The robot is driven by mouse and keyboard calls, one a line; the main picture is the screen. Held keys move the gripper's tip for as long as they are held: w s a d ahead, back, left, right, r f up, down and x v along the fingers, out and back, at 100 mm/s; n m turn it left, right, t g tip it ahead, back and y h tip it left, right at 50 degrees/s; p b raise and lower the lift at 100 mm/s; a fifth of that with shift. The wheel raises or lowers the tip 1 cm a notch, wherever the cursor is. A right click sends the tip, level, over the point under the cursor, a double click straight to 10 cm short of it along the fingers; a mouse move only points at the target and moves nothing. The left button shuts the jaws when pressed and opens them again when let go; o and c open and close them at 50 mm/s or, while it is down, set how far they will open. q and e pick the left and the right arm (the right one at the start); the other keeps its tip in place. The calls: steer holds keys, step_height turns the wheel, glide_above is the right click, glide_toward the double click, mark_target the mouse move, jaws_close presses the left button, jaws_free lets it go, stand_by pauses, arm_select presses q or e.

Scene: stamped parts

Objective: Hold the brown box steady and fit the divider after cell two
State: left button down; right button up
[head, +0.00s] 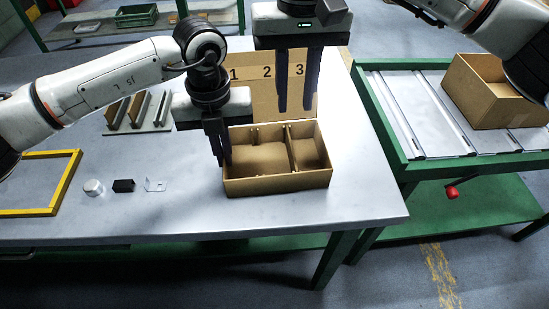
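The brown box (277,186) stands open on the grey table. A divider (291,150) stands upright inside it, about two thirds across from the left, level with the gap between the numbers 2 and 3 on the board behind. Small slot posts (257,170) show further left in the box. My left gripper (219,158) is at the box's left wall, its fingers closed about that wall. My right gripper (295,108) hangs above the back of the box, fingers apart with nothing between them.
A numbered board (247,98) stands behind the box. A rack (138,128) holding several brown and grey strips is at back left. A white round part (93,187), black block (124,185), metal bracket (156,185) and yellow frame (66,182) lie left. Another carton (475,95) sits on the right-hand conveyor.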

stand_by(0.3)
arm_select(q)
steer(key=c, duration=1.9)
jaws_free()
steer(key=shift+r, duration=0.15)
step_height(320, 180, up, 12)
steer(key=shift+f, duration=0.1)
